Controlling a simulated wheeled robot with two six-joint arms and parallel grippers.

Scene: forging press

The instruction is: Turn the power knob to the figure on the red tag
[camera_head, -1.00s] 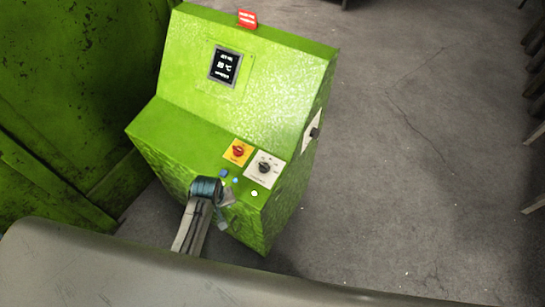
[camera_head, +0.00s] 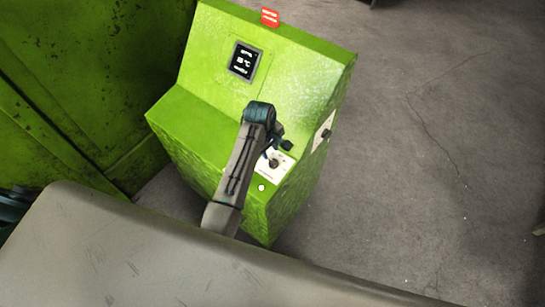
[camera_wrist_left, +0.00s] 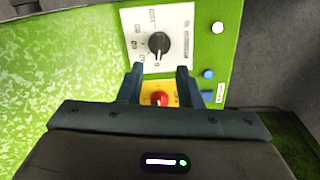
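A black knob (camera_head: 274,162) sits on a white dial plate on the green console's sloped panel. In the left wrist view the same knob (camera_wrist_left: 158,44) shows close, with numbers round it; its exact setting is hard to read. A red tag (camera_head: 270,17) stands on the console's top edge, its lettering too small to read. My left gripper (camera_head: 284,146) is over the panel. In the left wrist view my left gripper (camera_wrist_left: 160,76) is open, its fingertips just short of the black knob and apart from it. My right gripper is not in view.
A red knob (camera_wrist_left: 158,98) on a yellow plate shows between my left fingers. Blue buttons and a white button (camera_wrist_left: 217,27) lie beside the plates. Another dark knob (camera_head: 326,133) is on the console's right side. A lit display (camera_head: 245,60) is above. Floor at right is clear.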

